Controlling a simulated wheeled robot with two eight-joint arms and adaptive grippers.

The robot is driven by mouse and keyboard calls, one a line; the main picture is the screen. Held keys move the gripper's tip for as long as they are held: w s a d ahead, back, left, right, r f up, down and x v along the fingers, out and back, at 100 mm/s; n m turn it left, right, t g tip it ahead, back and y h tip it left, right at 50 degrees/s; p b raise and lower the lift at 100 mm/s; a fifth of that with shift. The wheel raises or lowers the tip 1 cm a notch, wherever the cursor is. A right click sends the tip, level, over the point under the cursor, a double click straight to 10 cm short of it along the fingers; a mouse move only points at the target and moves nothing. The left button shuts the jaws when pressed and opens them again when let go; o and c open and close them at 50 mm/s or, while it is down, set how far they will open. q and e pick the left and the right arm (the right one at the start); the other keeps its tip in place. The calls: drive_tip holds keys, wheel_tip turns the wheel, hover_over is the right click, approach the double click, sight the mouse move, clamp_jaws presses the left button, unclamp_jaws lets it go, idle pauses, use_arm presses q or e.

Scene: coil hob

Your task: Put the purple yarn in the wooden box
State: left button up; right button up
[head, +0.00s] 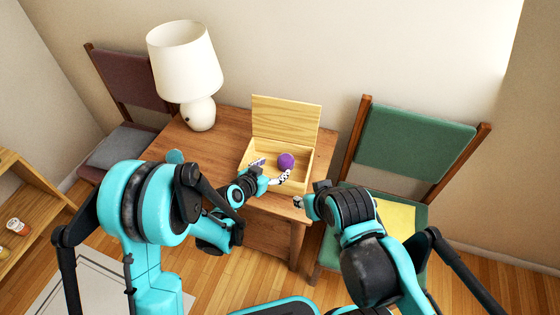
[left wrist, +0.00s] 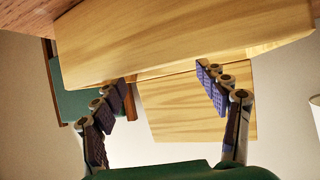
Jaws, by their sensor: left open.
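The wooden box (head: 303,186) stands on the wooden table with its lid (head: 287,119) raised at the back. The purple yarn (head: 286,161) is a round ball, seen within the box opening against the inner back side. My left gripper (head: 271,170) is open over the box, its fingers spread, with the yarn just beyond them and apart from the fingers as far as I can tell. In the left wrist view the open fingers (left wrist: 164,103) have nothing between them; the box wall (left wrist: 180,42) shows, and the yarn is hidden. My right gripper (head: 299,202) is small near the box's right front; its jaws are unclear.
A white lamp (head: 185,62) stands on the table (head: 226,120) left of the box. A green chair (head: 415,145) with a yellow pad (head: 388,217) stands on the right, and a brown chair (head: 125,85) on the left. A shelf (head: 30,200) is at far left.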

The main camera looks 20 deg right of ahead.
use_arm(q)
drive_tip(key=s+a+r+n+y, duration=0.2)
drive_tip(key=s+a+r, duration=0.1)
drive_tip(key=a+r, duration=0.4)
drive_tip(key=s+a+r+n+y, duration=0.1)
drive_tip(key=s+a+r+n, duration=0.2)
drive_tip(key=a, duration=0.5)
drive_tip(key=s+a+r+n+y, duration=0.2)
drive_tip(key=s+a, duration=0.5)
drive_tip(key=a, duration=0.1)
drive_tip(key=s+a+r+n+g+y, duration=0.1)
drive_tip(key=s+a+r+n+y, duration=0.1)
drive_tip(key=s+a, duration=0.6)
drive_tip(key=shift+s+r+g+y+p, duration=0.25)
drive_tip(key=shift+r+g+y+p, duration=0.1)
drive_tip(key=shift+y, duration=0.45)
